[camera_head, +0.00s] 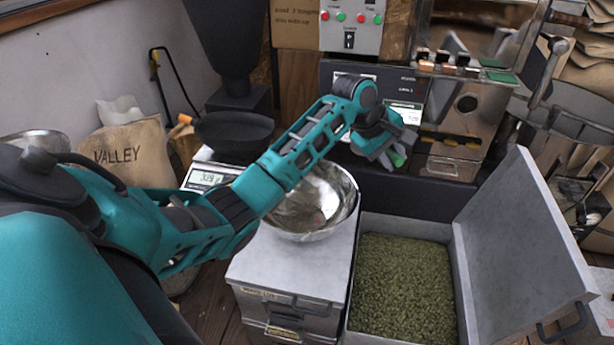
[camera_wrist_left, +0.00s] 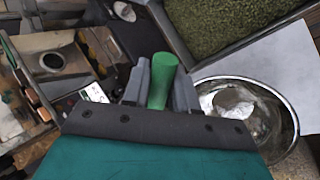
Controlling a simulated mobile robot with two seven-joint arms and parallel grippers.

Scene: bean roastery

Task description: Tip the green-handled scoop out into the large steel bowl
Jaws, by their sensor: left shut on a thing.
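My left gripper (camera_head: 388,148) is shut on the green-handled scoop, beyond and to the right of the large steel bowl in the head view. The scoop's green handle (camera_wrist_left: 162,82) stands between the fingers in the left wrist view, and a bit of green shows at the fingertips in the head view. The scoop's pan is hidden, so I cannot tell what it holds. The large steel bowl (camera_head: 335,190) sits on a grey lidded bin, partly covered by my left forearm. It also shows at the right of the left wrist view (camera_wrist_left: 283,110). My right gripper is out of view.
An open bin of green beans (camera_head: 400,285) stands right of the bowl, its raised lid (camera_head: 525,245) a tall obstacle. A scale (camera_head: 207,178) stands left of the bowl. Steel machinery (camera_head: 462,125) is close behind the gripper. A sack (camera_head: 125,155) leans at the left wall.

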